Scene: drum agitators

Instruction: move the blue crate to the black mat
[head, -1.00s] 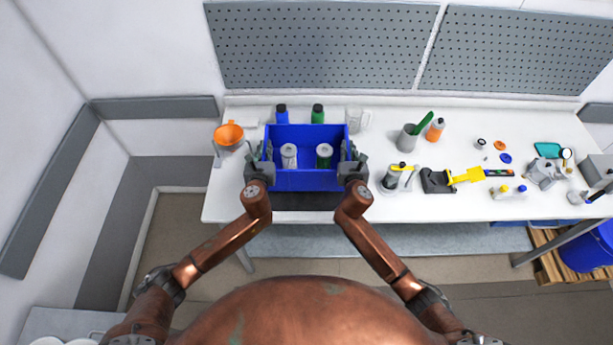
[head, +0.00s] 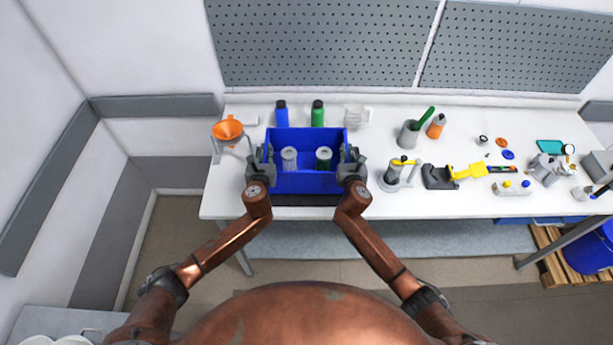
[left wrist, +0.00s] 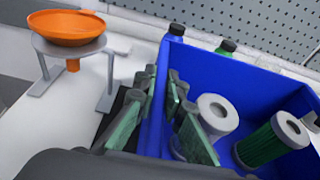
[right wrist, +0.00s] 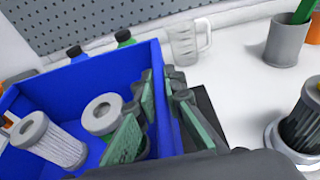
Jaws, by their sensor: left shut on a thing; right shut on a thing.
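The blue crate (head: 305,183) is in front of me at the left part of the table, roughly level, with two cylindrical filters inside: a white one (head: 289,159) and a green one (head: 324,158). My left gripper (head: 267,160) is shut on its left wall, which also shows between the fingers in the left wrist view (left wrist: 153,125). My right gripper (head: 346,160) is shut on its right wall. The black mat (head: 305,199) shows as a dark strip below the crate's front; the crate covers most of it. I cannot tell whether the crate touches the mat.
An orange funnel on a stand (head: 228,130) is close at the left. A blue bottle (head: 281,114), a green bottle (head: 317,115) and a clear jug (head: 357,117) stand behind. A holder with a dark filter (head: 396,176) is close at the right.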

